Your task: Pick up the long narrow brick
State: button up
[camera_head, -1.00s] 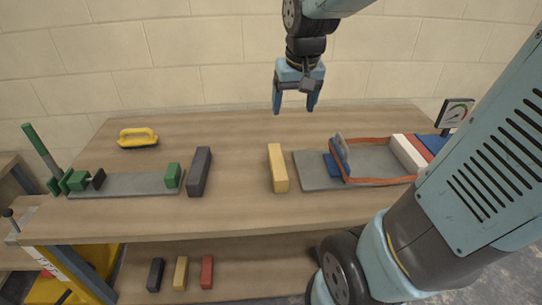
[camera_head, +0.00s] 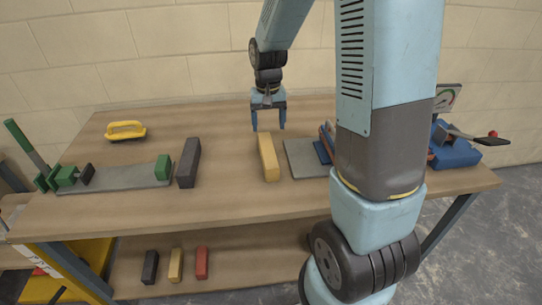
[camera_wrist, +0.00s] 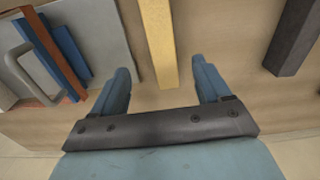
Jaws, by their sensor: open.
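A long yellow brick (camera_head: 268,158) lies on the table, pointing toward the back. A long dark grey brick (camera_head: 189,163) lies to its left and looks somewhat wider. My gripper (camera_head: 268,127) is open and empty, above the table just behind the far end of the yellow brick. In the wrist view, the yellow brick (camera_wrist: 159,40) lies ahead of the gap between my two blue fingers (camera_wrist: 161,82), roughly in line with it. The dark brick (camera_wrist: 297,38) shows at the upper right there. Nothing is held.
A grey board (camera_head: 305,160) lies right of the yellow brick, partly hidden by my arm. A grey slab (camera_head: 120,178) with green clamp parts is at left. A yellow-handled float (camera_head: 126,131) lies at the back left. Several small bricks (camera_head: 175,265) stand on the lower shelf.

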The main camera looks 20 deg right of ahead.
aim_at(268, 149)
notch_tip(268, 149, down, 7)
jog(key=shift+r, duration=0.15)
jog(key=shift+w+f, duration=0.2)
jog(key=shift+f, duration=2.25)
grip_shut()
